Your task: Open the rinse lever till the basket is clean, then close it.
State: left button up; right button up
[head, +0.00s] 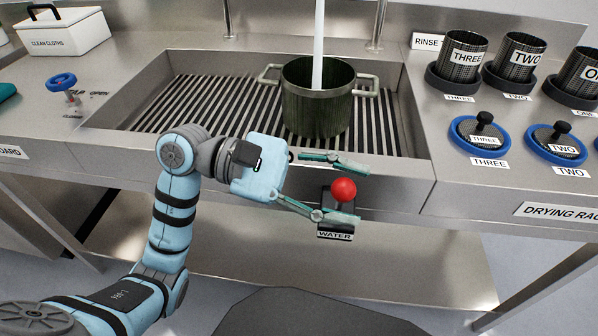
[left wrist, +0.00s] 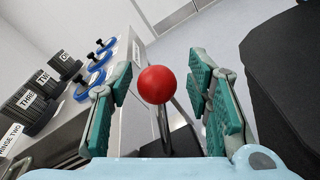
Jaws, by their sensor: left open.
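The water lever (head: 343,190) has a red ball knob on a dark base marked WATER (head: 335,235), on the sink's front face. In the left wrist view the red knob (left wrist: 157,85) stands on a thin rod. My left gripper (head: 358,193) is open, with one finger on each side of the knob; contact is not visible. A dark greenish, pot-like basket (head: 315,105) with two side handles stands on the sink's slatted rack. A white vertical column (head: 319,45), stream or pipe, comes down into it. The basket's inside is mostly hidden. My right gripper is out of view.
To the right stand dark mesh cups (head: 465,62) beside a RINSE sign (head: 428,41), with blue-rimmed lids (head: 483,138) in front. A blue valve handle (head: 62,82) is at left, near a clean-cloths box (head: 63,30). The rack (head: 175,105) left of the basket is clear.

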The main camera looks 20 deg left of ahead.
pick_arm(q)
jog(key=a+r, duration=0.1)
jog(key=a, duration=1)
jog(key=shift+s+a+r, duration=0.25)
jog(key=shift+s+a, duration=0.1)
jog(key=shift+s, duration=0.05)
